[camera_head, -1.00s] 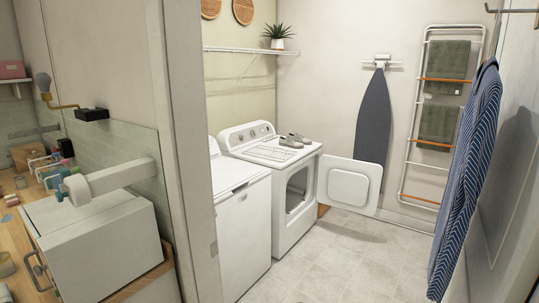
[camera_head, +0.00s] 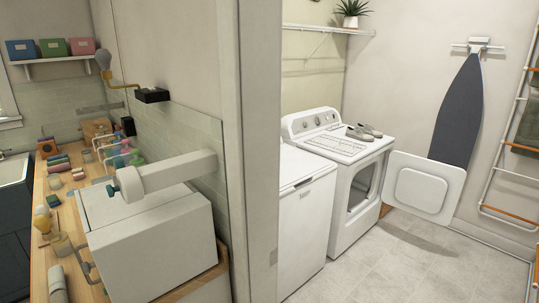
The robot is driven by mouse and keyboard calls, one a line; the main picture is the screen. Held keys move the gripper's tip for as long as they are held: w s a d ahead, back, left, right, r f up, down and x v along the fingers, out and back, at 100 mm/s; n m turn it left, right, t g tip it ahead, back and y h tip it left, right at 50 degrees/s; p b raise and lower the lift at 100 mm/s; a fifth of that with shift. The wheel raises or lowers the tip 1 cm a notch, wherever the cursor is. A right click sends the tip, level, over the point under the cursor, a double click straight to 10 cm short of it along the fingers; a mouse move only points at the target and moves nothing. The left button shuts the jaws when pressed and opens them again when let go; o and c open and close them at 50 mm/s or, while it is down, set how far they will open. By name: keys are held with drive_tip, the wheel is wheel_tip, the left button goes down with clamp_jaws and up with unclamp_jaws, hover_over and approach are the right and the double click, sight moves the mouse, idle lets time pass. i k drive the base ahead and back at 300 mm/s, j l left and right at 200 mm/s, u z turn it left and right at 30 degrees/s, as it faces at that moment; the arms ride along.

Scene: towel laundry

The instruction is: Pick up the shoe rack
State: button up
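A flat white slotted piece (camera_head: 334,144) lies on top of the dryer (camera_head: 352,205). It may be the shoe rack; it is too small to be sure. A pair of grey shoes (camera_head: 363,132) sits just right of it, on the dryer top.
The dryer's door (camera_head: 425,187) stands open to the right. A washer (camera_head: 305,225) is on the near side. A wall end (camera_head: 250,150) separates the laundry from a cluttered counter (camera_head: 68,230). Floor (camera_head: 415,265) is clear at right; an ironing board (camera_head: 458,112) hangs behind.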

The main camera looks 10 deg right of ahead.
sight(336, 140)
drive_tip(key=i+l+z, duration=0.25)
drive_tip(key=i+z, duration=1.05)
drive_tip(key=i, duration=0.15)
drive_tip(key=i+u, duration=0.15)
drive_tip(key=i, duration=0.55)
drive_tip(key=i+l+u, duration=0.1)
drive_tip(key=i, duration=0.65)
drive_tip(key=i+u, duration=0.35)
drive_tip(key=u, duration=0.15)
drive_tip(key=i+l+u, duration=0.15)
drive_tip(key=i+u, duration=0.3)
drive_tip(key=i+l+u, duration=0.2)
drive_tip(key=u, duration=0.3)
